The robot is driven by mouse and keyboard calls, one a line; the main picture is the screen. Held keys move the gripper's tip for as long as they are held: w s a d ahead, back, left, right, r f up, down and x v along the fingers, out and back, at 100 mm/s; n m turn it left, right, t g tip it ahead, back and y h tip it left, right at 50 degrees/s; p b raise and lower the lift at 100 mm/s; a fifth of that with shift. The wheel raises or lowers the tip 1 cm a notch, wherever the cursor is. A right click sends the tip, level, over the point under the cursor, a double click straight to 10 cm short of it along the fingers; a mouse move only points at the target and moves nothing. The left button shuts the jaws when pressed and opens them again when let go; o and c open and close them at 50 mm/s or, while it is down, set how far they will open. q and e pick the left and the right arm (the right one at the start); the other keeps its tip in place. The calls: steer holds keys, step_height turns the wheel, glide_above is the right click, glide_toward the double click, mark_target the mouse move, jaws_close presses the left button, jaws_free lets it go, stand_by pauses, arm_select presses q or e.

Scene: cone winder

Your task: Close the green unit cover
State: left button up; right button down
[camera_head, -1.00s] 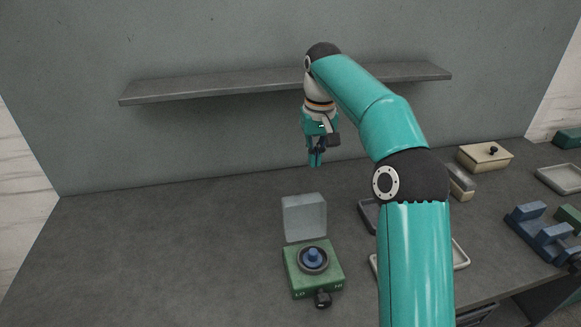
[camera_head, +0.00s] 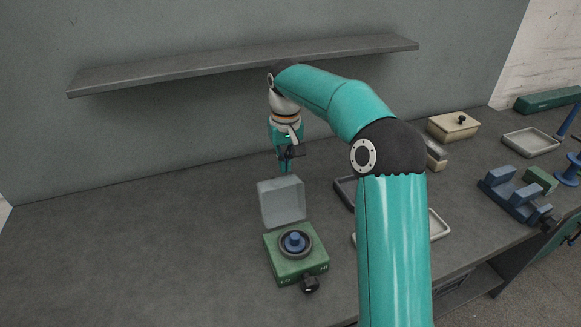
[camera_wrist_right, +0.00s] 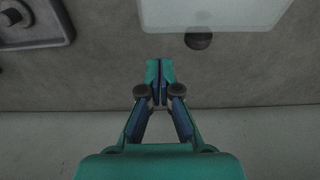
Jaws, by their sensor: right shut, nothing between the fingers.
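The green unit (camera_head: 296,262) stands on the table with a blue knob (camera_head: 295,240) in a dark ring on top and a black knob at its front. Its translucent grey cover (camera_head: 281,203) stands up, open, at the unit's back edge. My right gripper (camera_head: 285,169) is behind the cover, pointing down, shut and empty. In the right wrist view the shut fingertips (camera_wrist_right: 160,66) are just short of the pale cover (camera_wrist_right: 215,12), with a gap between them. A dark round knob (camera_wrist_right: 198,41) shows at the cover's edge there. My left gripper is not in view.
A grey shelf (camera_head: 245,66) runs along the wall above my right gripper. Trays, a cream lidded box (camera_head: 453,126) and a blue fixture (camera_head: 515,195) lie to the right, partly behind my right arm. The table left of the unit is clear.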

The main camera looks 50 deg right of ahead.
steer(key=shift+s+a+r, duration=0.3)
steer(key=shift+s+a, duration=0.1)
steer(key=shift+s, duration=0.3)
steer(key=shift+s+a+r, duration=0.3)
steer(key=shift+s+a, duration=0.1)
steer(key=shift+s, duration=0.3)
